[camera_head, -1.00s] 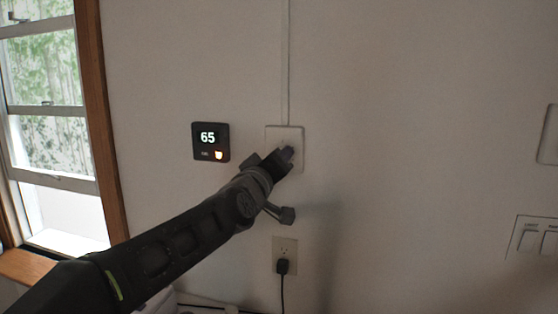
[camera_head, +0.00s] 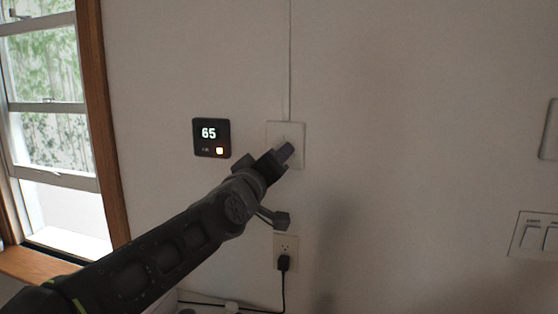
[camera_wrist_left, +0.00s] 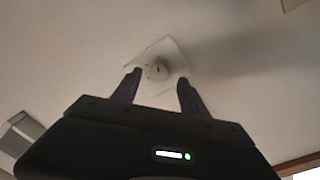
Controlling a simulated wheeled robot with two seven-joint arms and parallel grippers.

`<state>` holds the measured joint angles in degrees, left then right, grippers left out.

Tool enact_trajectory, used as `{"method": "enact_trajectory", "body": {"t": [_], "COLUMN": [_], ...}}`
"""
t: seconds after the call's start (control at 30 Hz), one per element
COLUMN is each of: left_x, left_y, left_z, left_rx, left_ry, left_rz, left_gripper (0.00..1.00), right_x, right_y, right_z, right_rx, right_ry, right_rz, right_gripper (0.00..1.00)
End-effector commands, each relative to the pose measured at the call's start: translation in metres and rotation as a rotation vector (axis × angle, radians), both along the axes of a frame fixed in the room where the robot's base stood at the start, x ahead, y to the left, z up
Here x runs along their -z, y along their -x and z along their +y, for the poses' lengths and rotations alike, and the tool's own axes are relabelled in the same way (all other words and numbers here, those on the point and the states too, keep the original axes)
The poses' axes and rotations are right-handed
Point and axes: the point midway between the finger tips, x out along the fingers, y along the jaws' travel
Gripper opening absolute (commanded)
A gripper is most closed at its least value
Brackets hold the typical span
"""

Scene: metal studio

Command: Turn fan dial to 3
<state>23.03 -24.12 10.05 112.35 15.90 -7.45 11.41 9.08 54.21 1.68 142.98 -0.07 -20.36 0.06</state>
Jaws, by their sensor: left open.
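The fan dial's white wall plate (camera_head: 299,160) is in the middle of the wall in the head view, partly hidden behind my left gripper (camera_head: 286,152). In the left wrist view the round white dial (camera_wrist_left: 157,69) shows with a small red mark on its plate (camera_wrist_left: 172,48). The dial lies ahead of and between the two dark fingers of my left gripper (camera_wrist_left: 158,82). The fingers are apart and I see nothing held. A gap seems to remain between fingertips and dial. The numbers on the plate are too small to read. My right gripper is not in view.
A black thermostat (camera_head: 211,138) reading 65 is left of the plate. Below is an outlet (camera_head: 286,244) with a black plug and cord. A window (camera_head: 50,130) is at the left and a switch panel (camera_head: 535,236) at the right edge. The wall between is bare.

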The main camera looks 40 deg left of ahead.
Motion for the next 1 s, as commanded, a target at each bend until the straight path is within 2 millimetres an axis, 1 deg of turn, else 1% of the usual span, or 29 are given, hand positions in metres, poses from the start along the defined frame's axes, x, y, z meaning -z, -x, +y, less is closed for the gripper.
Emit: {"method": "enact_trajectory", "body": {"t": [0.03, 0.1, 0.2, 0.3, 1.0], "left_x": [0.002, 0.003, 0.003, 0.003, 0.003], "left_y": [0.01, 0.021, 0.033, 0.039, 0.04], "left_z": [-0.002, -0.006, -0.01, -0.012, -0.012], "left_rx": [-0.001, -0.001, -0.001, -0.001, 0.0], "left_ry": [-0.002, -0.003, -0.001, -0.001, 0.0], "left_rz": [-0.002, -0.002, -0.001, 0.001, 0.0], "left_gripper": [0.51, 0.51, 0.51, 0.51, 0.51], "right_x": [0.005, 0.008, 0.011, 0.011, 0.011], "right_y": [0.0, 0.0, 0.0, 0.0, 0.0], "right_z": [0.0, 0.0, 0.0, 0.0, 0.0], "right_rx": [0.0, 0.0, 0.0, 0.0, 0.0], "right_ry": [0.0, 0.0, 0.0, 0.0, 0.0], "right_rz": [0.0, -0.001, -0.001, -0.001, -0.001], "right_gripper": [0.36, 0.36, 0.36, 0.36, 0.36]}}
